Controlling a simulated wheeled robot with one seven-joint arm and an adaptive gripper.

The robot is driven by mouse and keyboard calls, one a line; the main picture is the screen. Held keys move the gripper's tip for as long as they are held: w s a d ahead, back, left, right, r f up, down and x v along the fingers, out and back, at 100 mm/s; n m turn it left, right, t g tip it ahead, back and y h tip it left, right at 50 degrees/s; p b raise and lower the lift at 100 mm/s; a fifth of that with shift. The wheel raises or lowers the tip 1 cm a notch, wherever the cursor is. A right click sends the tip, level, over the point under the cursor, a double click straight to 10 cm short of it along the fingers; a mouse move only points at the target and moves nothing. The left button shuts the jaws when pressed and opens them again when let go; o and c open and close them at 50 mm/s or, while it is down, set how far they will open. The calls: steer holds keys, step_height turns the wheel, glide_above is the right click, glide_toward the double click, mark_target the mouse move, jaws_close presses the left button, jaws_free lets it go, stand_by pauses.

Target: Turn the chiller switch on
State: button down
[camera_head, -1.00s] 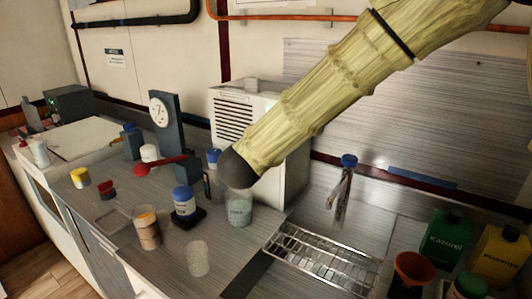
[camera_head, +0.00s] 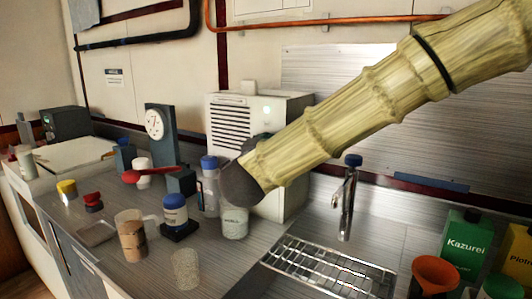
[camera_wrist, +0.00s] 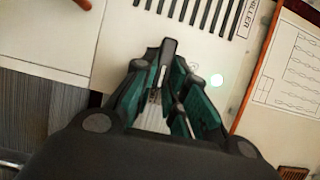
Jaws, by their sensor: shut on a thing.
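The chiller is a white box with dark vent slots (camera_head: 232,125) at the back of the counter. In the wrist view its front panel (camera_wrist: 205,45) fills the middle, with a sideways label partly reading "CHILLER" and a glowing green light (camera_wrist: 217,80). My gripper (camera_wrist: 172,72) is at this panel, its green-lined fingers close together. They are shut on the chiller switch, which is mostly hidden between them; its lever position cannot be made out. In the head view my dark wrist (camera_head: 241,184) is in front of the chiller and hides its lower front.
A blue-capped bottle (camera_head: 209,185), a white-labelled beaker (camera_head: 234,224) and a blue-lidded jar (camera_head: 174,212) stand close to my wrist.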

steer(key=shift+r, duration=0.1)
stand_by(0.4)
steer(key=c, duration=1.5)
jaws_free()
steer(key=shift+c, duration=0.2)
steer(key=shift+o, duration=0.5)
steer(key=shift+w, duration=0.2)
steer(key=s+a, duration=0.2)
steer(key=s, duration=0.9)
steer(key=shift+s+a, duration=0.2)
steer(key=shift+s, duration=0.2)
steer(key=shift+w, duration=0.1)
steer(key=w+d, duration=0.2)
steer(key=w, duration=0.9)
steer(key=shift+w+d, duration=0.2)
steer(key=shift+s, duration=0.15)
